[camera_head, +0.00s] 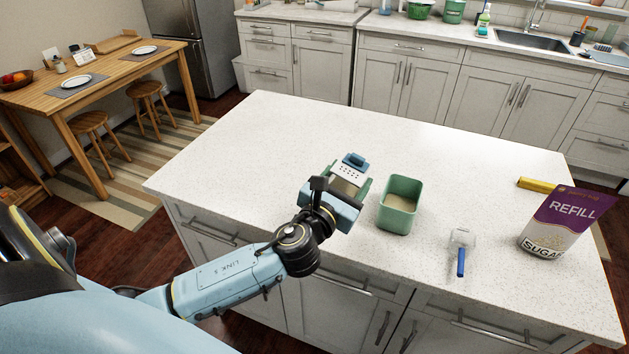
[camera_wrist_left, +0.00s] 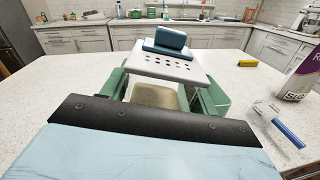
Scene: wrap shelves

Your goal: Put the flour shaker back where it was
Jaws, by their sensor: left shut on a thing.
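My left gripper (camera_head: 346,188) is shut on the flour shaker (camera_head: 349,171) over the left-middle part of the white counter (camera_head: 240,150). The shaker shows a pale top with several holes and a blue piece at its far side. In the left wrist view the shaker's perforated top (camera_wrist_left: 165,68) faces up, with a beige part below and green at both sides. The gripper hides much of its body, and I cannot tell whether its base touches the counter. My right gripper is not in view.
An open green canister (camera_head: 401,205) with beige powder stands just right of the shaker. Farther right are a clear scoop with a blue handle (camera_head: 461,262), a yellow block (camera_head: 537,184) and a sugar refill bag (camera_head: 558,222). The counter's left and back are clear.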

